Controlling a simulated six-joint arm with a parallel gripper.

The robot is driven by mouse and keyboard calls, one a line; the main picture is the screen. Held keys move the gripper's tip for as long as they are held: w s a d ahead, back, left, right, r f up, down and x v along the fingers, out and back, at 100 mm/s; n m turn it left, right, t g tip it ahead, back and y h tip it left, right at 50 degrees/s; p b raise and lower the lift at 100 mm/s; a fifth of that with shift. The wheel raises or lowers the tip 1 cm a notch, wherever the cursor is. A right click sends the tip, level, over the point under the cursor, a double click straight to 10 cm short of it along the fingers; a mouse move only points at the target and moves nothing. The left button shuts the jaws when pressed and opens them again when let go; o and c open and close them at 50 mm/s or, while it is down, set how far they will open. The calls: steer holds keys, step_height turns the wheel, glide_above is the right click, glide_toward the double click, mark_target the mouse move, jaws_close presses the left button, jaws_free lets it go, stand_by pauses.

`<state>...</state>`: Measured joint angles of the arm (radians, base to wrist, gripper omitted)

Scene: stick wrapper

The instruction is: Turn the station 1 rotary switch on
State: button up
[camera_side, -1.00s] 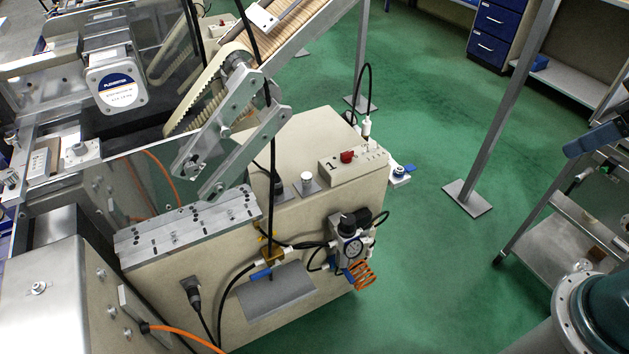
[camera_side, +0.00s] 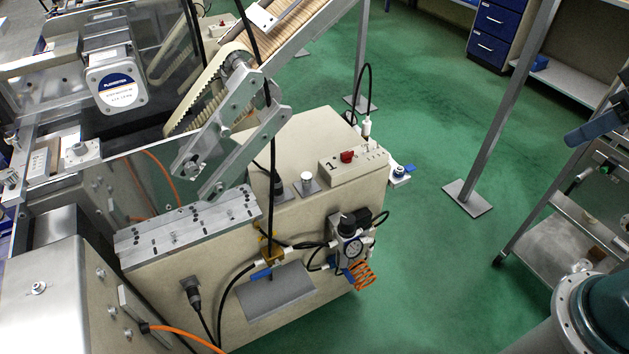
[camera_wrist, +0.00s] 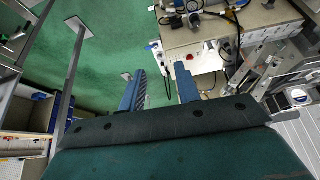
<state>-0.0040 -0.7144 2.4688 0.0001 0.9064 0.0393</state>
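The station 1 rotary switch (camera_side: 347,157) is a small red knob on a beige box marked "1" (camera_side: 355,172), on top of the beige machine cabinet. In the wrist view the red knob (camera_wrist: 190,57) lies ahead, near the right finger's tip in the picture. My gripper (camera_wrist: 160,68) is open, with two blue fingers apart and nothing between them. The knob's exact setting is too small to read.
A slanted conveyor with a metal bracket (camera_side: 232,130) hangs over the cabinet, left of the switch box. A white-and-silver button (camera_side: 306,182) stands left of the box and a cable plug (camera_side: 366,127) behind it. A metal post (camera_side: 505,110) stands between cabinet and gripper, over green floor.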

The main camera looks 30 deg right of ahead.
steer(key=w+a+r+m+g, duration=0.1)
steer(key=w+r+m, duration=0.1)
steer(key=w, duration=0.4)
steer(key=w+r+m+g, duration=0.1)
steer(key=w+r+m, duration=0.15)
steer(key=w, duration=0.25)
steer(key=m+g, duration=0.4)
steer(key=m, duration=0.9)
glide_above(347, 152)
step_height(347, 152, down, 20)
steer(key=shift+r, duration=0.15)
step_height(347, 152, down, 14)
steer(key=shift+r, duration=0.1)
jaws_close()
